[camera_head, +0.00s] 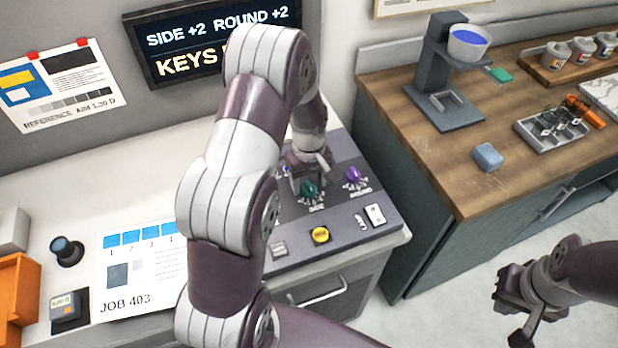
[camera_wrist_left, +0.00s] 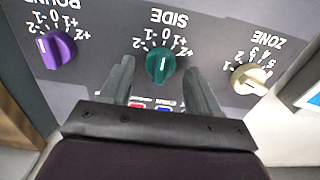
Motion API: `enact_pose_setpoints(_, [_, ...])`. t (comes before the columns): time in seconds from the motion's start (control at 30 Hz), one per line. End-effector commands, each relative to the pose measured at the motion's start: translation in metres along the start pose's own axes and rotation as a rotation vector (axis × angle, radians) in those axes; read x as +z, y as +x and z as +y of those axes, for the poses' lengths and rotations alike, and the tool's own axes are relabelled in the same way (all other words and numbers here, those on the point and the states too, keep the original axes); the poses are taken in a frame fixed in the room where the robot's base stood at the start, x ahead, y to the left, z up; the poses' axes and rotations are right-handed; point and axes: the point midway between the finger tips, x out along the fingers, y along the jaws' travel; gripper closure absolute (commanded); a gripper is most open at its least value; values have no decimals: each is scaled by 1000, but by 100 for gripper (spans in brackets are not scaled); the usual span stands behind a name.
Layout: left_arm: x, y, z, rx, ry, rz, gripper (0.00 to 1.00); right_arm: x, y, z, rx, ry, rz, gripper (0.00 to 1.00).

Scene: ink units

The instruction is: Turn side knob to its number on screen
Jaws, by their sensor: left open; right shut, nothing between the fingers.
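The teal side knob (camera_head: 309,190) is on the grey console's sloped panel, and it also shows in the left wrist view (camera_wrist_left: 160,65) under a printed scale from -2 to +2. My left gripper (camera_wrist_left: 161,82) is open, with one finger on each side of this knob; contact cannot be told. A white line marks the knob, but I cannot tell which number it points at. The screen (camera_head: 190,37) reads "SIDE +2 ROUND +2", with a "KEYS" line below partly hidden by my left arm. My right gripper (camera_head: 511,310) is shut and empty, low at the right.
The purple round knob (camera_wrist_left: 57,50) and cream zone knob (camera_wrist_left: 248,78) flank the side knob. A yellow button (camera_head: 320,235) and a white switch (camera_head: 375,214) sit nearer the panel's front. A wooden bench (camera_head: 440,150) stands right of the console.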

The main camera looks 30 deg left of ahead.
Motion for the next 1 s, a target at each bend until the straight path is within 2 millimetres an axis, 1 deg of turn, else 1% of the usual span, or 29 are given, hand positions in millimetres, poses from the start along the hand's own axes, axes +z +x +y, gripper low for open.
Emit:
enact_pose_setpoints(0.23, [0,2,0,0,1,0,38,0,0,0,0,0,0,100])
enact_pose_setpoints(0.27, [0,2,0,0,1,0,42,0,0,0,0,0,0,100])
enact_pose_setpoints(0.3, [0,2,0,0,1,1,55,0,0,0,0,0,0,100])
enact_pose_setpoints(0.37, [0,2,0,0,1,0,74,0,0,0,0,0,0,100])
enact_pose_setpoints(0.4, [0,2,0,0,1,0,87,0,0,0,0,0,0,100])
enact_pose_setpoints(0.43, [0,2,0,0,1,0,94,0,0,0,0,0,0,100])
enact_pose_setpoints(1.0, [0,2,0,0,13,0,94,0,0,0,0,0,0,100])
